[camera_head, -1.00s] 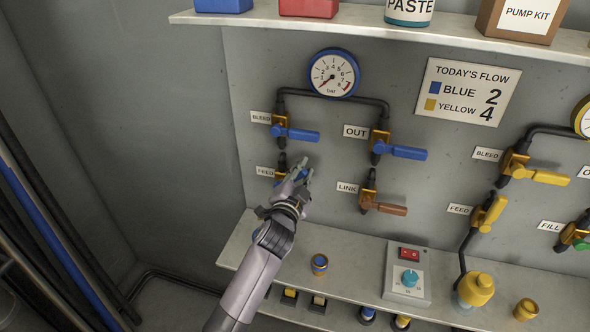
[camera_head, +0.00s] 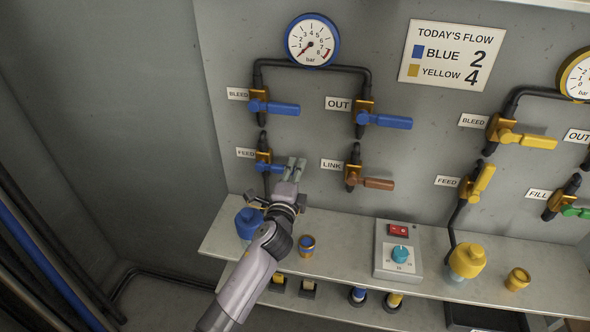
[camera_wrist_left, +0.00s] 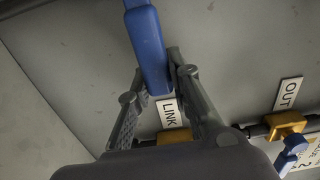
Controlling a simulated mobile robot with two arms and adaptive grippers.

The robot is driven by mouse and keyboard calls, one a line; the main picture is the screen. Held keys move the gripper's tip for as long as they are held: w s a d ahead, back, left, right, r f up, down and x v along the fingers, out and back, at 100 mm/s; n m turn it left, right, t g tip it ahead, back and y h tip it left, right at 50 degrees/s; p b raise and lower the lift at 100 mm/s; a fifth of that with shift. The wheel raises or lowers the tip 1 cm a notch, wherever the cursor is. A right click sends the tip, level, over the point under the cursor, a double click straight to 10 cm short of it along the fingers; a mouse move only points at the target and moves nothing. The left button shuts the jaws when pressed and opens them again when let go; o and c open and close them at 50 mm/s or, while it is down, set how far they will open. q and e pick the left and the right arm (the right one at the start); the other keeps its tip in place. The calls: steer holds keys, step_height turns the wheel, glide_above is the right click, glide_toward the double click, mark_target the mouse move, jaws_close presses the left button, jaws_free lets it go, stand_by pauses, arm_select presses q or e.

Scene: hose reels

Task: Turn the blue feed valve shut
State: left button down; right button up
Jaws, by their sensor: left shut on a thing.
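The blue feed valve (camera_head: 264,158) is on the grey wall panel at the label FEED, below the blue bleed valve. Its blue lever (camera_head: 275,168) points right, roughly level, into my left gripper (camera_head: 292,168). In the left wrist view, the same blue lever (camera_wrist_left: 146,45) lies between the fingers of my left gripper (camera_wrist_left: 157,72), which is shut on it. The fingers hide the lever's end in the head view. My right gripper is not in view.
The brown link lever (camera_head: 378,183) is close to the right. The blue bleed lever (camera_head: 282,108) and out lever (camera_head: 390,121) are above. Below, the shelf (camera_head: 335,222) carries a blue capped fitting (camera_head: 248,223), a brass-and-blue fitting (camera_head: 306,246) and a switch box (camera_head: 383,262).

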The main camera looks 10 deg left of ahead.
arm_select(q)
steer(key=shift+f+m, duration=0.3)
steer(key=shift+f, duration=0.05)
steer(key=c, duration=1.4)
jaws_free()
steer(key=shift+c, duration=0.2)
steer(key=shift+r, duration=0.1)
steer(key=s, duration=1.2)
steer(key=shift+a, duration=0.2)
